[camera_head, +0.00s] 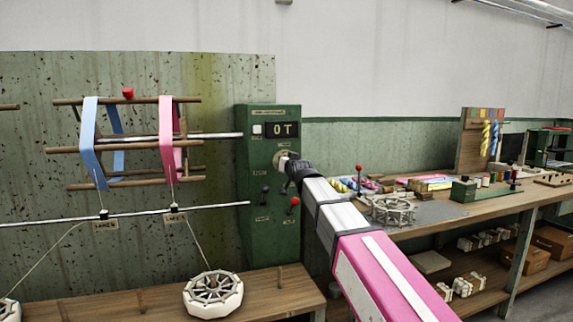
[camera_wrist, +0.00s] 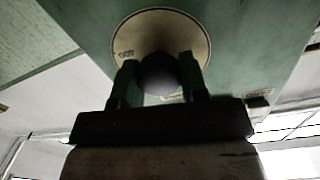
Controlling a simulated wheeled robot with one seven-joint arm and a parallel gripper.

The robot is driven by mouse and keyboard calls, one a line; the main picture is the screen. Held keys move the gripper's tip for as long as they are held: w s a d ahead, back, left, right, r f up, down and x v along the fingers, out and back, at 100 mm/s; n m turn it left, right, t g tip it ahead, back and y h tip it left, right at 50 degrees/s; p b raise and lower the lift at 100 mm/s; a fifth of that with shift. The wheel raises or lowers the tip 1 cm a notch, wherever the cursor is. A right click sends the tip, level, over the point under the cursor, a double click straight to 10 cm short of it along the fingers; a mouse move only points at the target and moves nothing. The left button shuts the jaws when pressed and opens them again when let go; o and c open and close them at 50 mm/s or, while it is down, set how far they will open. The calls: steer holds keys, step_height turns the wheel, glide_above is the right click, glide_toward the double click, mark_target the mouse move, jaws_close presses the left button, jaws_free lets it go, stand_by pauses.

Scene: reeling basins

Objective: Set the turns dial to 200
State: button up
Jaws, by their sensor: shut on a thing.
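The turns dial is a dark round knob (camera_wrist: 158,72) on a pale round plate (camera_wrist: 190,30), seen in the wrist view. In the head view the plate (camera_head: 279,158) shows on the green control box (camera_head: 255,190), with the knob mostly hidden behind my gripper. My gripper (camera_head: 290,165) reaches the box from the right. In the wrist view its two fingers (camera_wrist: 160,85) stand on either side of the knob and are shut on it. The display (camera_head: 283,130) above the dial reads "0 T".
Left of the box is a reel (camera_head: 130,145) with blue and pink bands. A white spoked wheel (camera_head: 213,294) lies on the low bench. A workbench (camera_head: 480,205) with several items stands right.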

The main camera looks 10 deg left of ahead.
steer(key=shift+f, duration=0.1)
stand_by(0.3)
steer(key=o, duration=0.9)
steer(key=shift+s+d, duration=0.1)
steer(key=shift+s, duration=0.05)
steer(key=v, duration=1)
steer(key=shift+s+d, duration=0.15)
steer(key=shift+s, duration=0.15)
